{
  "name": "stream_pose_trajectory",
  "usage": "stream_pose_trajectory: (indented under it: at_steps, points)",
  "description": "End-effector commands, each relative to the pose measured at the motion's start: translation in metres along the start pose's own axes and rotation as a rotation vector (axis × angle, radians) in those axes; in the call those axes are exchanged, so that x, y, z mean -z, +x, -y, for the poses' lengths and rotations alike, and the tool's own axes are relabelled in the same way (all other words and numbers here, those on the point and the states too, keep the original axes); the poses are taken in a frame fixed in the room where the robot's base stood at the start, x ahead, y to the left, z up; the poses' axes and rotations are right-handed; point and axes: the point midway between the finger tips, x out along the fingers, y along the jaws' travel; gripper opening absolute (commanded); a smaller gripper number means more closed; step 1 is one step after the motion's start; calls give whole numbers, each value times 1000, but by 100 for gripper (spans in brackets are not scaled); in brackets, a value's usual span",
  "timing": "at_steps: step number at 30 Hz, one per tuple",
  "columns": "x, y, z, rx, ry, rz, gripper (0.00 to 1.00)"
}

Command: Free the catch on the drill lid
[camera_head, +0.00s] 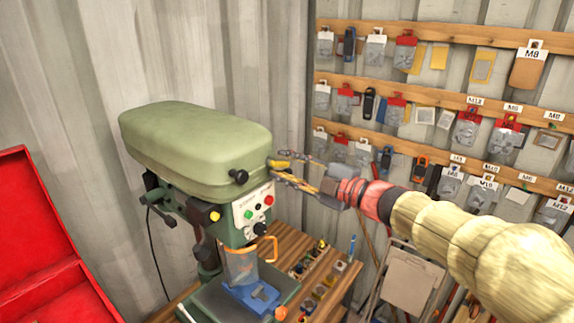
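The drill's green lid (195,140) sits closed on top of the drill head at the middle left. A black round knob (239,177) sticks out at its lower front. My gripper (279,169) reaches in from the right, with its fingertips beside the lid's right end. Its fingers look spread, with a gap between them. A small yellow piece (280,163) shows at the fingertips; I cannot tell whether it is part of the catch or of the gripper. The catch cannot be made out clearly, and contact is unclear.
Below the lid is the control panel (254,212) with coloured buttons. A clear guard (240,265) and blue vise (252,294) are underneath. A red case (40,235) stands open at left. A rack of hanging packets (440,100) fills the right wall.

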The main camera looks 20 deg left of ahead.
Motion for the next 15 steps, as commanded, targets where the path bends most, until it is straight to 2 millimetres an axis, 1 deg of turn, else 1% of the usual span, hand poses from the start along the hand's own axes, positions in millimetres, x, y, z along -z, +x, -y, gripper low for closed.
stream_pose_trajectory:
  at_steps: [5, 15]
  points:
    - [0, 0, 0, 0, 0, 0, 29]
    - [0, 0, 0, 0, 1, 0, 10]
